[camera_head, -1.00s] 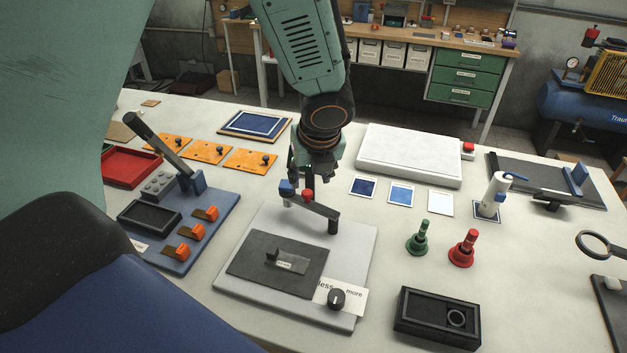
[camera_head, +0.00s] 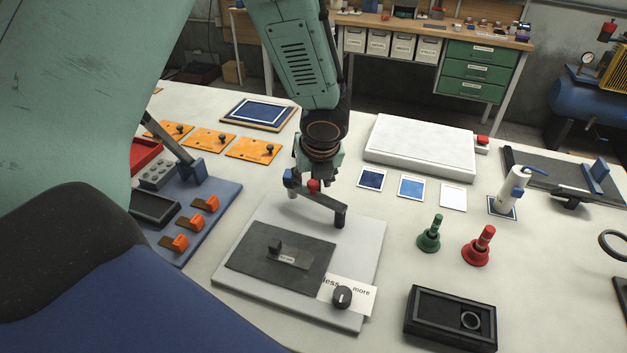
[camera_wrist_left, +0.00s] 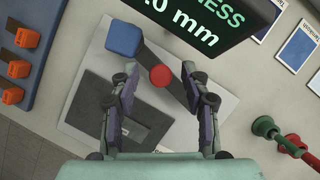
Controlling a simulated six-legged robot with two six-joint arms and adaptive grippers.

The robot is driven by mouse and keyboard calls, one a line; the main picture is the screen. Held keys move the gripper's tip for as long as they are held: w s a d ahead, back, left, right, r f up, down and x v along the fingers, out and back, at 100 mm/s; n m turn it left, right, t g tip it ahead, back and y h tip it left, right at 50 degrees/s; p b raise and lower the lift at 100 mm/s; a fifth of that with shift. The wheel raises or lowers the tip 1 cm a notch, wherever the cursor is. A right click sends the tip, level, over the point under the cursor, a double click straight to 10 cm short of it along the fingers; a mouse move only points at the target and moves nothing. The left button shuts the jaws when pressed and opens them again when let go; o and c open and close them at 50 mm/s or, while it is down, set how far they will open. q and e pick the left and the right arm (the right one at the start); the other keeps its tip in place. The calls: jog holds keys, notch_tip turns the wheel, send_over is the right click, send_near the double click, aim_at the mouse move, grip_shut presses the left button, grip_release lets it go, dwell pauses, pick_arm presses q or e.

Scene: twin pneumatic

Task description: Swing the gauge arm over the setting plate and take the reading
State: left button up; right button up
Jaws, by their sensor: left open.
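The gauge arm (camera_head: 325,200) is a dark grey bar running from a dark post (camera_head: 340,217) to a blue block (camera_head: 290,177), with a red knob (camera_head: 314,185) on it. The arm lies over the back part of a light grey base (camera_head: 362,262). A dark plate (camera_head: 240,250) with a small labelled block lies on the base, in front of the arm. My left gripper (camera_wrist_left: 155,88) is open above the gauge arm, its fingers either side of the red knob (camera_wrist_left: 160,77). Whether they touch is unclear. The wrist view's display (camera_wrist_left: 205,22) is partly cut off, showing "NESS" and "0 mm".
A black dial (camera_head: 342,296) sits by a "less more" label on the base. Green (camera_head: 430,235) and red (camera_head: 478,247) bell-shaped pieces stand to the right. A black tray (camera_head: 420,322) with a ring is front right. A blue fixture (camera_head: 222,225) with orange clips stands left.

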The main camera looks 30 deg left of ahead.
pick_arm(q)
jog(key=shift+s+d+r, duration=0.25)
jog(key=shift+r, duration=0.05)
jog(key=shift+d, duration=0.1)
jog(key=shift+c, duration=0.8)
jog(key=shift+w+a+f, duration=0.2)
jog(key=shift+w+a, duration=0.05)
jog(key=shift+a, duration=0.05)
jog(key=c, duration=0.4)
jog(key=shift+s, duration=0.1)
grip_shut()
jog(key=shift+r, duration=0.1)
